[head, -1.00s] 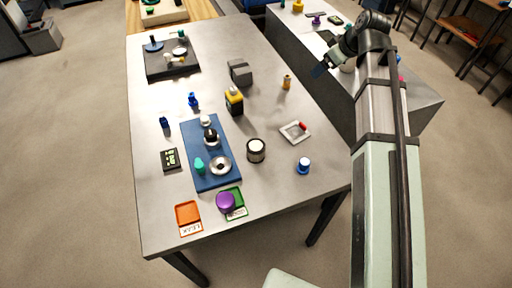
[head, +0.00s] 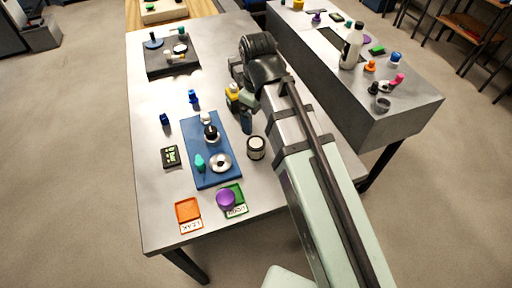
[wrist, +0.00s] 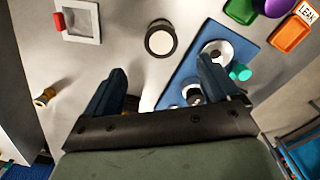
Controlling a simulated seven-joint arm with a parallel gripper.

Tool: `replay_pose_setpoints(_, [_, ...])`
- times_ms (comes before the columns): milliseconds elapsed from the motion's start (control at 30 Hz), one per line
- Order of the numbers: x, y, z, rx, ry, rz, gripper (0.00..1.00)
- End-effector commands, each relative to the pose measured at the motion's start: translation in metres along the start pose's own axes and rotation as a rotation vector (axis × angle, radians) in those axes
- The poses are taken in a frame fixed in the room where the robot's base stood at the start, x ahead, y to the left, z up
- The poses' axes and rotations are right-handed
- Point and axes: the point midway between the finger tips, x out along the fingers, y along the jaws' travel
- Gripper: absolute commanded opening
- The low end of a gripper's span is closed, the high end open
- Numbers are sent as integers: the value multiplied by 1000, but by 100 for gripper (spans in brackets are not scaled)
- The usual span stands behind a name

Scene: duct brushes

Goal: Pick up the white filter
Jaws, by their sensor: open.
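A short cylinder with a white top and dark side, which looks like the white filter (head: 256,148), stands upright on the grey table right of the blue mat. It also shows in the wrist view (wrist: 160,40), ahead of the fingers and roughly centred between them. My gripper (head: 246,122) is above the table just behind the cylinder in the head view. In the wrist view my gripper (wrist: 162,85) is open, with nothing between its fingers. The cylinder is apart from both fingers.
The blue mat (head: 226,176) holds a silver disc (head: 220,163), a teal piece (head: 199,162) and black and white parts. A yellow-and-black item (head: 233,92) stands close to my gripper. A square tray (wrist: 80,20) lies beside the cylinder. A purple knob (head: 225,199) sits on a green tray.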

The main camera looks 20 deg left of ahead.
Motion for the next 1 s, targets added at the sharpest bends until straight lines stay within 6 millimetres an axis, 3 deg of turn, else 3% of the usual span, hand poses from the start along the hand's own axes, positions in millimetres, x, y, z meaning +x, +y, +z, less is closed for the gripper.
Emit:
replay_pose_setpoints(600, [73, -1, 0, 0, -1, -1, 89])
replay_pose_setpoints(1000, [87, 0, -1, 0, 0, -1, 89])
